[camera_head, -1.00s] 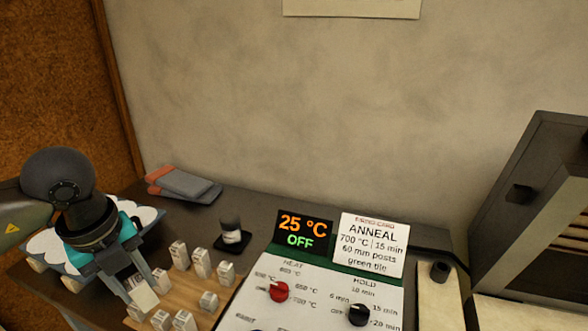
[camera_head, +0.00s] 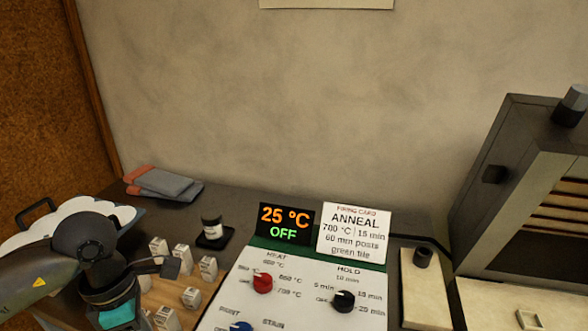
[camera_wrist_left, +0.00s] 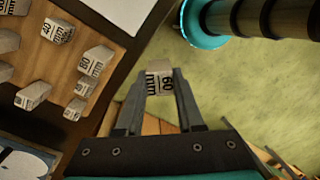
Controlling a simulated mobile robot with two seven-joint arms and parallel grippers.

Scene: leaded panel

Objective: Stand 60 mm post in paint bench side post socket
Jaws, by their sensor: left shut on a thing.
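In the left wrist view my left gripper (camera_wrist_left: 159,88) is shut on a pale post (camera_wrist_left: 160,78) marked 60 mm. The post sits between the two fingertips, above a blurred greenish floor. In the head view my left wrist is at the lower left, and its fingertips and the post are out of sight below the picture edge. A short dark cylinder (camera_head: 422,257) stands on a cream slab right of the control panel; I cannot tell whether it is a post socket. My right gripper is not in view.
Several labelled posts stand on a wooden board (camera_wrist_left: 62,95) beside the gripper. Folded gloves (camera_head: 163,183) lie at the back. A dark kiln (camera_head: 510,150) is at the right.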

